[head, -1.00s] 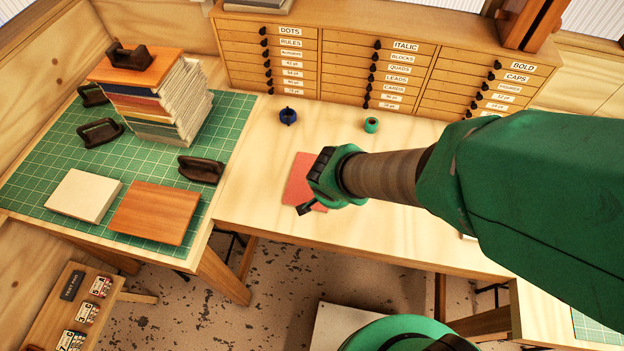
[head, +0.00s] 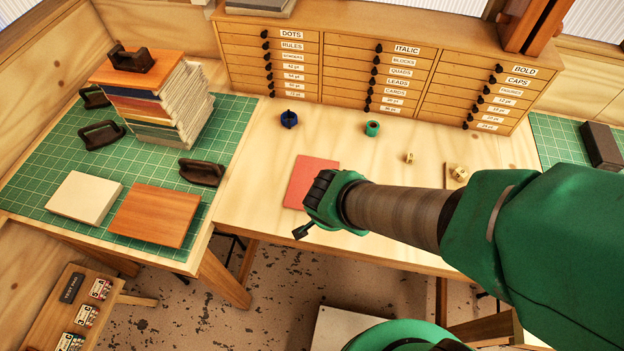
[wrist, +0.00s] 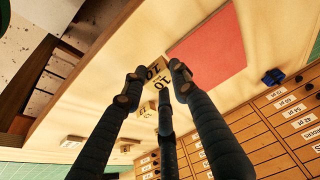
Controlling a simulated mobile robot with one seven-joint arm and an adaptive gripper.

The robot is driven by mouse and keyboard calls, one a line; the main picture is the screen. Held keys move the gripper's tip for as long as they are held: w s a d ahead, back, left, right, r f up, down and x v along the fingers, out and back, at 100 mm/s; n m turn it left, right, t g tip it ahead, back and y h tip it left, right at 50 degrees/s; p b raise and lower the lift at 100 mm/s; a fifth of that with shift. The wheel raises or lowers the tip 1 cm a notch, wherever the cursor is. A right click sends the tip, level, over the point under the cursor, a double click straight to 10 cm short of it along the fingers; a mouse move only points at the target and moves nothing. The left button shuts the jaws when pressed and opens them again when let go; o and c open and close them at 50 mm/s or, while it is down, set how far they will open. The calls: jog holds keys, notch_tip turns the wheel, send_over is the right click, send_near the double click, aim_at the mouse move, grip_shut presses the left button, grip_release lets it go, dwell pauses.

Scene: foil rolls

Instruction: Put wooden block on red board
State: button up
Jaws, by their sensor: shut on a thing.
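The red board (head: 311,178) lies flat on the pale wooden bench; in the wrist view it (wrist: 207,48) is to the upper right of the fingertips. My gripper (wrist: 156,82) is shut on a wooden block (wrist: 157,70) marked 10, gripped between the fingertips. In the head view my gripper (head: 318,205) is over the board's lower right edge and covers part of it; the held block is hidden there. I cannot tell its height above the bench.
A small wooden block (head: 409,157) and a second one (head: 459,172) stand on the bench to the right. A blue roll (head: 289,119) and a green roll (head: 372,128) stand behind the board. Drawer cabinets (head: 375,65) line the back.

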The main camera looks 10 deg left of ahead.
jog(key=w+a, duration=0.2)
jog(key=w, duration=0.2)
jog(key=w+a+f, duration=0.1)
jog(key=w+a, duration=0.2)
jog(key=w, duration=0.1)
jog(key=w+a, duration=0.3)
jog(key=w, duration=0.2)
jog(key=shift+a+f, duration=0.25)
jog(key=shift+f, duration=0.05)
jog(key=shift+f, duration=1.7)
jog(key=shift+f, duration=0.1)
jog(key=o, duration=0.9)
jog(key=shift+c, duration=0.2)
